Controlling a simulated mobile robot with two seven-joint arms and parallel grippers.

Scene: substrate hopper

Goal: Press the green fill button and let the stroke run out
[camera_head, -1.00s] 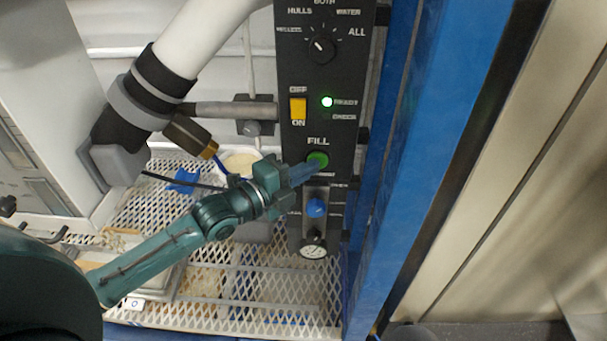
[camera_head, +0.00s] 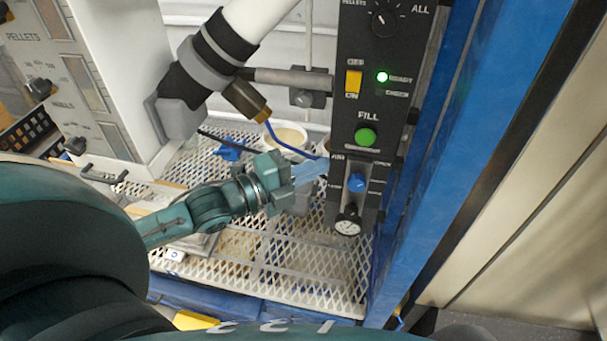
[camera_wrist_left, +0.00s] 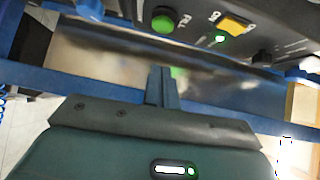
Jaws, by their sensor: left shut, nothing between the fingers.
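The green fill button (camera_head: 366,137) sits on the black control panel (camera_head: 352,101) under the word FILL. It also shows in the left wrist view (camera_wrist_left: 163,20), clear of the fingers. My left gripper (camera_head: 314,169) is shut and empty, left of and below the button in the head view, with a gap between its fingertips and the button. Its closed fingers show in the left wrist view (camera_wrist_left: 161,87). The ready light (camera_head: 382,77) is lit green. My right gripper is not in view.
A pale bowl (camera_head: 287,137) stands under the spout (camera_head: 246,100). A blue post (camera_head: 447,130) rises at the right.

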